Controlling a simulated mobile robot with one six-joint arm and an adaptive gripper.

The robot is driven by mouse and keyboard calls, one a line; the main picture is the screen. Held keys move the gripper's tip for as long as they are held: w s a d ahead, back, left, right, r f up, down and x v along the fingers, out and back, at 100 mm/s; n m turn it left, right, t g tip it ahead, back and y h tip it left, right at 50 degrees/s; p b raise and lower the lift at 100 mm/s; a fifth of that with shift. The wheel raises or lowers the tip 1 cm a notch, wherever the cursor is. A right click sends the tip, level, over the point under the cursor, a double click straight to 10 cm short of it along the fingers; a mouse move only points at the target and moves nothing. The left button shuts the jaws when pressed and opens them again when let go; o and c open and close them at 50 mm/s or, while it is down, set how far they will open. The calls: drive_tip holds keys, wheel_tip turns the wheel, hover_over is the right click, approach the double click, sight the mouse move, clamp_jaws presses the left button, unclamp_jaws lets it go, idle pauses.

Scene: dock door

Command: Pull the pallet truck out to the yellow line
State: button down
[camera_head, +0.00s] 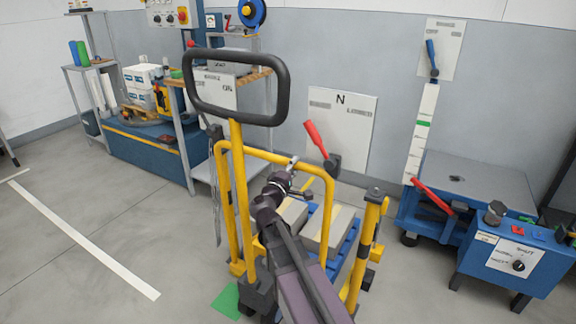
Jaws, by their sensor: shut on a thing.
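The pallet truck (232,165) stands in the middle, with a yellow frame and an upright black loop handle (190,88). Pale boxes (325,228) sit on its blue lower part, partly hidden by my arm. My gripper (291,163) is shut on the upper yellow crossbar of the truck's frame, right of the handle post. The fingertips are small and dark here, so their exact hold is hard to see. No yellow line shows on the visible floor; a white line (85,235) runs across it at left.
A blue machine table (475,180) and a blue control box (515,260) stand close at right. A blue bench (140,150) and shelves stand at back left. A red lever (317,138) shows behind the truck. A green patch (226,300) marks the floor. The left floor is clear.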

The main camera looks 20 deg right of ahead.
drive_tip(key=shift+s+a, duration=0.2)
drive_tip(key=shift+s, duration=0.05)
drive_tip(key=shift+c, duration=1.8)
unclamp_jaws()
drive_tip(key=shift+s+a, duration=0.1)
drive_tip(key=shift+s, duration=0.05)
